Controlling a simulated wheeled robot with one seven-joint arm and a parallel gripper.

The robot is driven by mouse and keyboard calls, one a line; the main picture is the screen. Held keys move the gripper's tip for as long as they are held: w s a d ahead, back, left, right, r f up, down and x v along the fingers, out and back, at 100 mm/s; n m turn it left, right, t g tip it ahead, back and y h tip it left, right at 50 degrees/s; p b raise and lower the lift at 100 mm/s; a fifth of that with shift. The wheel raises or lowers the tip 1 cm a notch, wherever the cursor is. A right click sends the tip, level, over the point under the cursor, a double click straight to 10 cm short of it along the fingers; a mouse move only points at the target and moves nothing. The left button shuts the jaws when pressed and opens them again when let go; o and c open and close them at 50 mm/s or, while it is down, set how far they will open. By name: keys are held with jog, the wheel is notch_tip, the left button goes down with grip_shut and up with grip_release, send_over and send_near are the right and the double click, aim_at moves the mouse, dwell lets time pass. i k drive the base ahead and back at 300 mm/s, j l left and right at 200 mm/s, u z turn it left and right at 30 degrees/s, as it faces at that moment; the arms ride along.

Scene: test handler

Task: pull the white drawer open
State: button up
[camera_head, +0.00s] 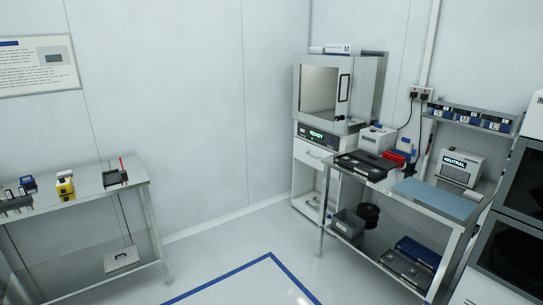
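The white drawer (307,150) is in the head view, right of centre. It sits in the white stand of the test handler, just under the dark panel with a green READY display (316,135). A small handle shows on its front. The drawer looks shut, and its right part is partly hidden by the metal bench in front. My gripper is not in view.
A metal bench (437,193) with a black tray (362,165), a red item and a blue mat (436,197) stands right of the handler. Another metal table (85,190) is at the left. The floor between, with a blue line (232,275), is clear.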

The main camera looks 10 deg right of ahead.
aim_at(325, 154)
jog(key=i+z, duration=0.1)
jog(key=i, duration=2.55)
jog(key=i+u, duration=0.15)
jog(key=i, duration=0.3)
jog(key=i+l+u, duration=0.1)
jog(key=i, duration=0.35)
jog(key=i+l+u, duration=0.15)
jog(key=i, duration=0.3)
jog(key=i+l+u, duration=0.15)
jog(key=i, duration=0.25)
jog(key=i+l+u, duration=0.7)
jog(key=i, duration=0.2)
